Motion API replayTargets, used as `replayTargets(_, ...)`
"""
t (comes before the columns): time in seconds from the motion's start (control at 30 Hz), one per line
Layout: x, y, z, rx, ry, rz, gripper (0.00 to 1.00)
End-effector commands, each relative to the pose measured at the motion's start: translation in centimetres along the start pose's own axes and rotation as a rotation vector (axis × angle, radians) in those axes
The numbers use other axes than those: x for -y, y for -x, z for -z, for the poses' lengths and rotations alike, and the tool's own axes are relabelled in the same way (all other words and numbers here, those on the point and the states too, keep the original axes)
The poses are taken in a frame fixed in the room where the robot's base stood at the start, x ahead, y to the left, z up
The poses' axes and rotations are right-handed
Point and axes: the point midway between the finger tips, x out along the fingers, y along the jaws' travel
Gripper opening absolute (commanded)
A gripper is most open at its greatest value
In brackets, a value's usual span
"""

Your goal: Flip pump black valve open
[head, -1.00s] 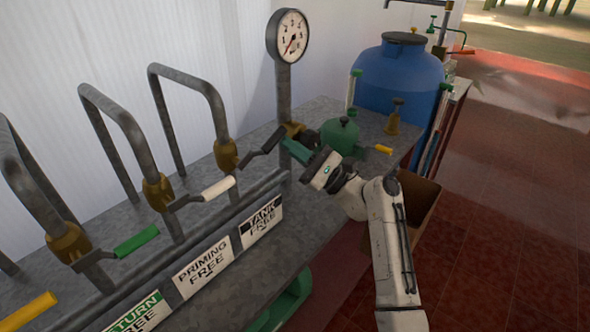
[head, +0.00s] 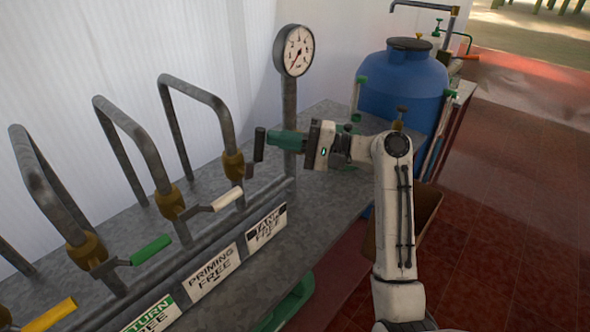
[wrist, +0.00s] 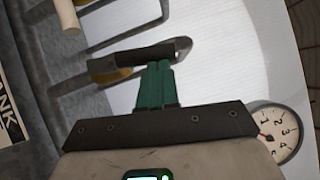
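The black valve handle (head: 260,145) is on the brass valve (head: 233,166) of the pipe nearest the gauge, above the TANK FREE label (head: 266,227). The handle stands nearly upright in the head view. My gripper (head: 274,143) comes at it from the right, its green fingers level and their tips beside the handle. In the wrist view the black handle (wrist: 145,56) lies across the green fingertips (wrist: 157,66). The fingers look close together, with no clear gap. Whether the tips touch the handle cannot be told.
A white handle (head: 227,199), a green handle (head: 151,249) and a yellow handle (head: 48,314) sit on valves to the left. The pressure gauge (head: 298,50) stands on a post just behind my gripper. A blue tank (head: 400,85) is at the back right.

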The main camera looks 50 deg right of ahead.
Motion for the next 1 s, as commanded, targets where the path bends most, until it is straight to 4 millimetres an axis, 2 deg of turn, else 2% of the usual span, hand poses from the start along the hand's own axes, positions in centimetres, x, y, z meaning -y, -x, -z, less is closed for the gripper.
replayTargets(0.4, 0.5, -1.3, -1.8, 0.003, 0.165, -0.113, 0.00)
replayTargets(1.0, 0.4, -1.5, -2.1, 0.006, 0.190, -0.130, 0.00)
